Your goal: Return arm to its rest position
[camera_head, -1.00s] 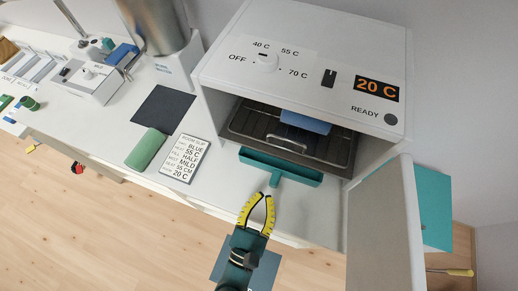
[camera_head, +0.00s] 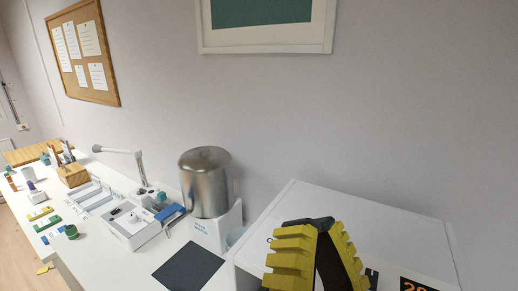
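My gripper (camera_head: 318,262) is very close to the camera at the bottom, right of centre. Its two ridged yellow fingers show with dark parts between them, and they spread apart toward the lower edge. The rest of the gripper and the arm are cut off by the frame. No object shows between the fingers, but I cannot tell how far apart the tips are. Behind it lies the white top of the heater box (camera_head: 400,240), whose orange display is partly in view at the lower right edge.
A metal cylinder (camera_head: 207,182) on a white stand is left of the box. The wall bears a corkboard (camera_head: 82,52) and a framed picture (camera_head: 265,48).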

